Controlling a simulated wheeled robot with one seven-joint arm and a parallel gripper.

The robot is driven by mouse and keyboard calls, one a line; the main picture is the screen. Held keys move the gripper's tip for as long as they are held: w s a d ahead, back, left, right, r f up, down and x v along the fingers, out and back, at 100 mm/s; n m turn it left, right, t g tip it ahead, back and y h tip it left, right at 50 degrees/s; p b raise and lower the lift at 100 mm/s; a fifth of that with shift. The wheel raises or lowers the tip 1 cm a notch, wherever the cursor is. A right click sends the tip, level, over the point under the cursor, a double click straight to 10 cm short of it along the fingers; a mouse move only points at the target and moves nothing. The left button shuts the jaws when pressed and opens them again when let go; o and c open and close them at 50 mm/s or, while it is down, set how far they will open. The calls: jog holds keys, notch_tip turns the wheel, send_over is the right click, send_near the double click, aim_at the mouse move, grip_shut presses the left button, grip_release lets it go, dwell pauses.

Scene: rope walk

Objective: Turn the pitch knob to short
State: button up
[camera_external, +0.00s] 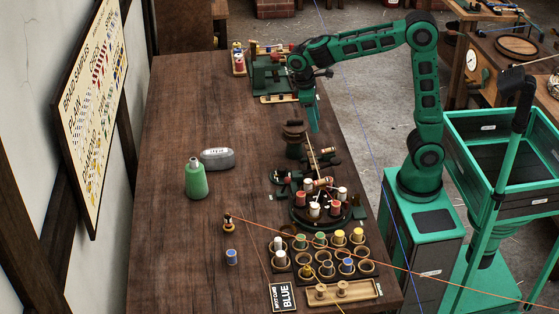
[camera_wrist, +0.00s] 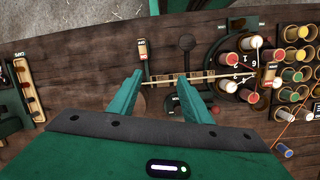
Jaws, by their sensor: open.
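My gripper (camera_external: 313,122) points down over the rope-making fittings near the table's robot-side edge. It also shows in the wrist view (camera_wrist: 162,80), with its two green fingers apart and nothing held between them. A dark piece with a round head (camera_wrist: 187,43) lies just beyond the right finger.
A round bobbin carousel (camera_external: 322,218) and a rack of several bobbins stand toward the near end. A green machine (camera_external: 272,75) stands at the far end. The table's left side is mostly clear.

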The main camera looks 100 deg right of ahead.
jog(key=w+a+f+n+g, duration=0.1)
jog(key=w+f+n, duration=0.1)
jog(key=w, duration=0.7)
jog(key=n+g, duration=0.1)
send_near(281, 168)
jog(key=x, duration=0.8)
jog(key=shift+s+a+f, duration=0.1)
jog(key=shift+s, duration=0.05)
jog(key=c, duration=1.1)
